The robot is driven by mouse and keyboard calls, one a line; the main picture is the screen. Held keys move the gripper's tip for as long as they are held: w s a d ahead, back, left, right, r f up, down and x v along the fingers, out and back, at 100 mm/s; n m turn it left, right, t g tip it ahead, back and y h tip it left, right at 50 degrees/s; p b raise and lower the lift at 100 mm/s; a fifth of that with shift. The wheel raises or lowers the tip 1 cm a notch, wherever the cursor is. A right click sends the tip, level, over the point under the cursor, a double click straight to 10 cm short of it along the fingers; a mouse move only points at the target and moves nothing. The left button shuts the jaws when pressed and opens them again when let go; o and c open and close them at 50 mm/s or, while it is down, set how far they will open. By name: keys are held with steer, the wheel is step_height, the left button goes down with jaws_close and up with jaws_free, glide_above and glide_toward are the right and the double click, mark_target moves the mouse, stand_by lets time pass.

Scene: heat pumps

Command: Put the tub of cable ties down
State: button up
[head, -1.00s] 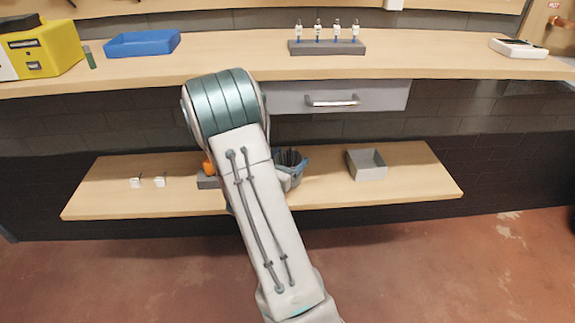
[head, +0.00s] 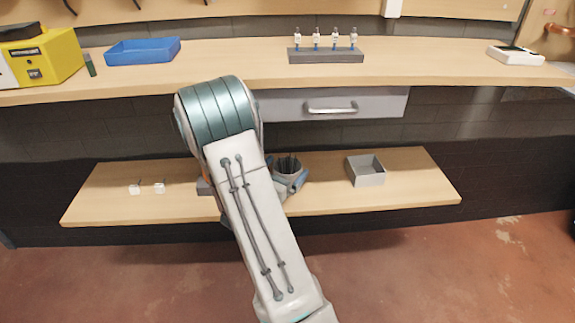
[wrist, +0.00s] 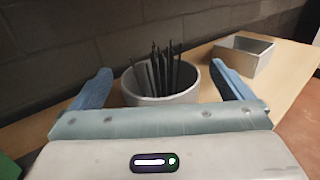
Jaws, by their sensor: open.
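The tub of cable ties (wrist: 183,97) is a light grey round tub with several dark ties standing up in it. In the head view the tub (head: 288,170) is on the lower shelf, partly hidden by my gripper and arm. In the wrist view my gripper (wrist: 165,88) is open, with one blue finger on each side of the tub. Gaps show between the fingers and the tub's wall. The tub looks upright. Its base is hidden behind the gripper body.
The lower shelf (head: 420,190) also bears an open grey box (head: 366,171) to the right and two small white pieces (head: 147,188) to the left. Above are the worktop (head: 230,62) and a drawer (head: 330,105). Bare shelf lies between tub and box.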

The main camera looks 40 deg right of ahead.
steer(key=p+v, duration=0.1)
steer(key=v, duration=0.8)
steer(key=shift+a+p, duration=0.3)
steer(key=shift+p, duration=0.1)
steer(key=shift+s+a+r, duration=0.1)
steer(key=shift+s+a, duration=0.05)
steer(key=shift+s, duration=0.1)
steer(key=s+r+m+g+y, duration=0.2)
steer(key=s+m+g, duration=0.3)
steer(key=s+m, duration=0.15)
steer(key=s+r+m+g+y, duration=0.2)
steer(key=s+m+g+y, duration=0.1)
steer(key=s+m+g, duration=0.3)
steer(key=s+a+r+m+t+y, duration=0.1)
steer(key=a+r+m+t+y, duration=0.1)
steer(key=a+m+y, duration=0.3)
steer(key=s+a+r+m+t+y, duration=0.1)
steer(key=a+m+y, duration=0.4)
steer(key=a, duration=0.7)
steer(key=shift+s+r+t+y, duration=0.35)
steer(key=shift+s+t+y, duration=0.45)
steer(key=shift+t, duration=0.3)
